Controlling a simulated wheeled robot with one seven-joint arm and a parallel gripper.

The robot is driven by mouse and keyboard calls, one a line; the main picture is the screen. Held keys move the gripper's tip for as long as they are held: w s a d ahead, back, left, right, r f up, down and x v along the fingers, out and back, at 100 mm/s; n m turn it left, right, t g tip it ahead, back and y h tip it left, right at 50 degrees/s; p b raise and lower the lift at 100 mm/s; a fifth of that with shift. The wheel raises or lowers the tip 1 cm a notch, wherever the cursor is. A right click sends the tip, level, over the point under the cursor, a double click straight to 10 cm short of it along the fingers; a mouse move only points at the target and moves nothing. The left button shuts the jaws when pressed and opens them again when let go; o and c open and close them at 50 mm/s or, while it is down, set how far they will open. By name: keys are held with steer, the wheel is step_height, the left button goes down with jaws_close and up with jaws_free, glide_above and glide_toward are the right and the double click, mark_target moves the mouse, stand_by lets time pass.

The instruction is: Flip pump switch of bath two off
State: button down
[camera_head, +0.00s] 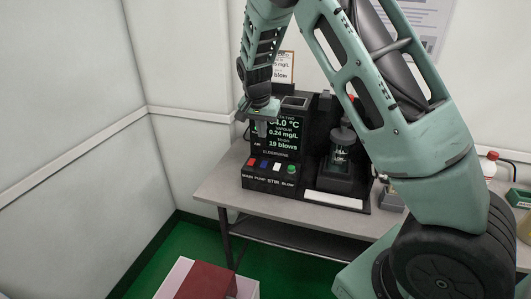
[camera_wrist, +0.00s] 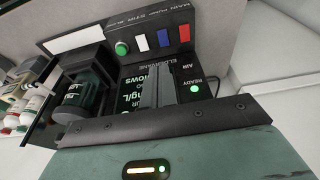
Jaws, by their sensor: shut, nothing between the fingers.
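A black tester (camera_head: 273,140) stands on the table, its lit screen reading 19 blows. Its sloped front panel has a row labelled MAIN, PUMP, STIR, BLOW. The blue pump switch (camera_head: 264,163) sits between the red switch (camera_head: 250,161) and white switch (camera_head: 277,166). In the wrist view the panel is inverted, with the blue switch (camera_wrist: 163,38) beyond my fingertips. My gripper (camera_head: 262,131) is shut and empty in front of the screen, apart from the switches. It also shows in the wrist view (camera_wrist: 157,74). I cannot read a bath number or the switch's position.
A green button (camera_head: 291,169) ends the row. A dark-topped jar (camera_head: 341,160) stands right of the screen. A white strip (camera_head: 334,200) lies before it. Bottles (camera_head: 488,165) stand at the right. A red and white box (camera_head: 205,282) is below the table (camera_head: 232,190).

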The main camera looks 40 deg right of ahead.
steer(key=shift+w+d+r+t+h+b, duration=0.15)
steer(key=shift+r+t+h+b, duration=0.1)
steer(key=shift+t+h+b, duration=0.2)
steer(key=p, duration=0.2)
glide_toward(267, 163)
steer(key=x, duration=0.5)
steer(key=shift+w+d, duration=0.25)
steer(key=shift+w, duration=0.1)
steer(key=shift+f, duration=0.7)
steer(key=shift+w+d+f, duration=0.1)
steer(key=shift+d+f, duration=0.05)
steer(key=shift+f, duration=0.1)
